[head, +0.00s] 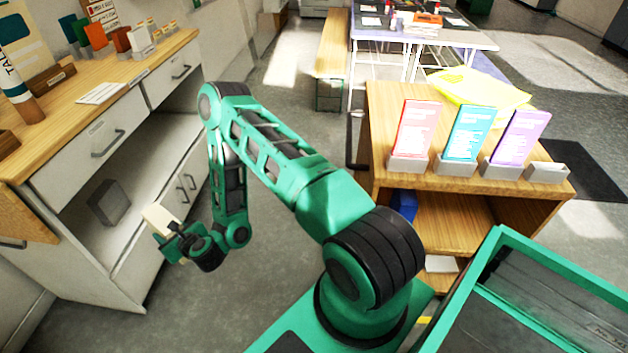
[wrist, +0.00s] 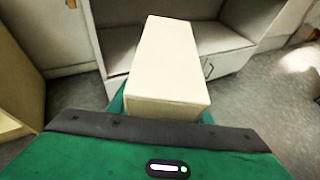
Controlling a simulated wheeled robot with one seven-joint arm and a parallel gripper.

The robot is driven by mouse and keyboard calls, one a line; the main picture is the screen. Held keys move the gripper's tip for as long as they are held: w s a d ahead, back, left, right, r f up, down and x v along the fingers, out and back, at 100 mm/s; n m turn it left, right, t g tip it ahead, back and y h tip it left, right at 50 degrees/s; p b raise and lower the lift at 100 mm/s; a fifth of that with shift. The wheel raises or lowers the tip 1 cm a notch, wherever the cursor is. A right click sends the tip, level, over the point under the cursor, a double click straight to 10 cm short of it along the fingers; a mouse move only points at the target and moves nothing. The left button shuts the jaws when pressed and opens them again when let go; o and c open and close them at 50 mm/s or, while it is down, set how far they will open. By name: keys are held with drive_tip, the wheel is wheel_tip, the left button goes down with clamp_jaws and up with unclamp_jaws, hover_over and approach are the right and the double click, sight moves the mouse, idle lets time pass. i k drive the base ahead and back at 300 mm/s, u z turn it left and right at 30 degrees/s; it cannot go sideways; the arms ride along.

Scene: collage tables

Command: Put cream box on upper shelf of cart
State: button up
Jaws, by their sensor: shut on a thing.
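The cream box (head: 160,217) is held in my gripper (head: 172,236), in front of the open lower part of the left cabinet and apart from it. In the wrist view the cream box (wrist: 165,65) sticks out lengthwise ahead of my gripper (wrist: 160,112); its top and near end face show. My fingers are mostly hidden under and behind the box. A wooden unit (head: 385,120) with open shelves stands at the right; I cannot tell if it is the cart. Its shelf (head: 455,222) below the top is partly hidden by my arm.
The left cabinet (head: 85,150) has drawers and an open shelf with a grey box (head: 108,203) on it. A bench (head: 333,45) stands behind. Grey floor between the units is clear.

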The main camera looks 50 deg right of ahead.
sight(463, 225)
drive_tip(key=z, duration=0.55)
drive_tip(key=k, duration=1.5)
drive_tip(key=z, duration=1.25)
drive_tip(key=i, duration=0.35)
drive_tip(key=u, duration=0.05)
